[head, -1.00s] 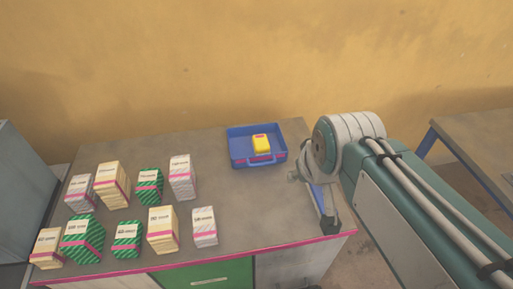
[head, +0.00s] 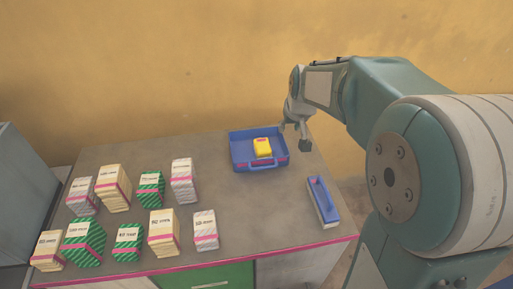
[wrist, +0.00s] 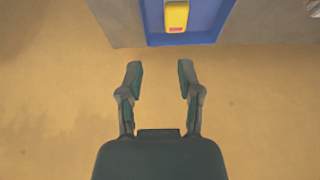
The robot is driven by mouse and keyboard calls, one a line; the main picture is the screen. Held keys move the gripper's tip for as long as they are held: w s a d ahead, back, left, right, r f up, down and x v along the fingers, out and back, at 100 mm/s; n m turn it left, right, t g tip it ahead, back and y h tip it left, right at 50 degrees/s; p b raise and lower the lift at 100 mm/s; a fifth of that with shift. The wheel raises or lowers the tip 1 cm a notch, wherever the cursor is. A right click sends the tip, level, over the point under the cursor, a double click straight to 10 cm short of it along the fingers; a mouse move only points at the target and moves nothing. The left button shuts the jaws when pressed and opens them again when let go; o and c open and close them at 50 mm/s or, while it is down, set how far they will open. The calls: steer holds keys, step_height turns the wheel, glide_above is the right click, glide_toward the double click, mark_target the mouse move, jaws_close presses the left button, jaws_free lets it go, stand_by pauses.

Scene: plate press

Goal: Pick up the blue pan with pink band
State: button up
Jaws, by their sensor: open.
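The blue pan with a pink band (head: 240,157) lies on the grey table, near its back right in the head view. A yellow block with a pink mark (head: 262,147) sits inside it. In the wrist view the blue pan (wrist: 152,30) shows at the top edge, partly cut off, with the yellow block (wrist: 176,15) in it. My gripper (head: 295,138) hangs above and to the right of the pan, apart from it. In the wrist view my gripper (wrist: 157,68) is open, with nothing between its fingers.
Several labelled boxes in white, cream and green stripes (head: 113,188) stand on the table's left half. A blue and white narrow object (head: 322,201) lies at the right edge. The grey table (head: 255,210) is bare in the middle. A yellow wall (head: 180,70) rises behind.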

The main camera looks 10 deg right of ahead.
glide_toward(283, 149)
steer(key=x, duration=0.4)
steer(key=w+x, duration=0.1)
steer(key=x, duration=0.3)
steer(key=shift+d+r, duration=0.1)
steer(key=shift+r, duration=0.1)
jaws_close()
